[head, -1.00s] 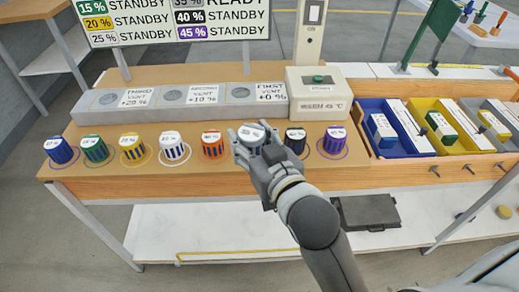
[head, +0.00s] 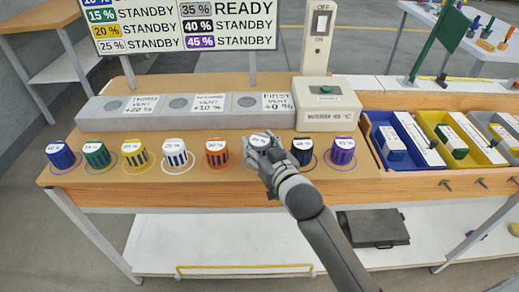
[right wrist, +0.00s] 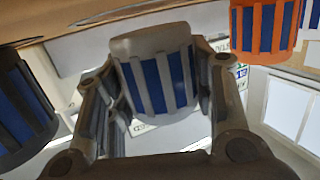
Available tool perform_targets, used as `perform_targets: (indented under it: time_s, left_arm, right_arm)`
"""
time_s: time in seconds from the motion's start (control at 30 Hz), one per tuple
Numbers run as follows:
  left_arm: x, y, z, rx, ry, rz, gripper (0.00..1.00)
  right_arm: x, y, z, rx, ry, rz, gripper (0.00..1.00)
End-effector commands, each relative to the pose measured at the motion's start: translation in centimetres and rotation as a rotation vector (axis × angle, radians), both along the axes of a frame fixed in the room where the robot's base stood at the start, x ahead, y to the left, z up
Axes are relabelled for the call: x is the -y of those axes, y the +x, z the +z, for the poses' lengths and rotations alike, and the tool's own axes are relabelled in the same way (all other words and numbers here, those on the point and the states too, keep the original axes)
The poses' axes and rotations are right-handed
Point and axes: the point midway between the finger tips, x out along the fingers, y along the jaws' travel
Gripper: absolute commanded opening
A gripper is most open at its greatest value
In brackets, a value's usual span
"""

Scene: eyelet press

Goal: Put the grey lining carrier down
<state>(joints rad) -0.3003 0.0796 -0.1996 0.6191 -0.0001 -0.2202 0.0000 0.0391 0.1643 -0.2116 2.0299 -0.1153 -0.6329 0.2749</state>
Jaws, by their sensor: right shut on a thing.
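The grey lining carrier (head: 259,140) is a small cup with a pale lid, grey ribs and a blue lining. It is between the orange and black carriers in the row on the wooden bench. My right gripper (head: 264,149) is shut on it. In the right wrist view the grey carrier (right wrist: 155,70) sits between both fingers, slightly tilted in the picture. The gripper hides its base in the head view, so I cannot tell whether it touches the bench. My left gripper is not in view.
The orange carrier (head: 217,154) and black carrier (head: 302,151) stand close on either side. Several other carriers stand in the row on coloured rings. A grey vent block (head: 182,121) and a press box (head: 326,104) are behind. Coloured bins (head: 402,160) are at right.

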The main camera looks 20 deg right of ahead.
Motion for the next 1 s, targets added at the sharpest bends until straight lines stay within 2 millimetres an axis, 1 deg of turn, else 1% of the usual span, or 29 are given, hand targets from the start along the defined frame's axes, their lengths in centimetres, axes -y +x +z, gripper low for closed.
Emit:
perform_targets:
  time_s: [0.03, 0.1, 0.47, 0.5, 0.67, 1.0]
  left_arm:
    - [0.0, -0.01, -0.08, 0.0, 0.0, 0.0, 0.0]
    - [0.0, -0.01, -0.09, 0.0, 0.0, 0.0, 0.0]
    - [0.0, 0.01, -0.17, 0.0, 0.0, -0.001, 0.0]
    - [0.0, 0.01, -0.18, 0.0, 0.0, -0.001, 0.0]
    - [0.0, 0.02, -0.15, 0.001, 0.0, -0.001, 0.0]
    - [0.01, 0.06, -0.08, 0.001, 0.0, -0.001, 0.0]
  right_arm:
    - [0.01, 0.0, -0.66, 0.001, 0.0, -0.001, 0.21]
    - [0.01, -0.02, -1.1, 0.001, 0.0, -0.001, 0.21]
    - [-0.03, -0.03, -1.41, 0.003, 0.0, 0.0, 0.21]
    - [-0.02, -0.03, -1.5, 0.002, 0.0, 0.0, 0.51]
    - [-0.02, -0.03, -1.44, 0.002, 0.0, 0.0, 0.71]
    - [-0.02, -0.02, -1.25, 0.003, 0.0, 0.0, 0.71]
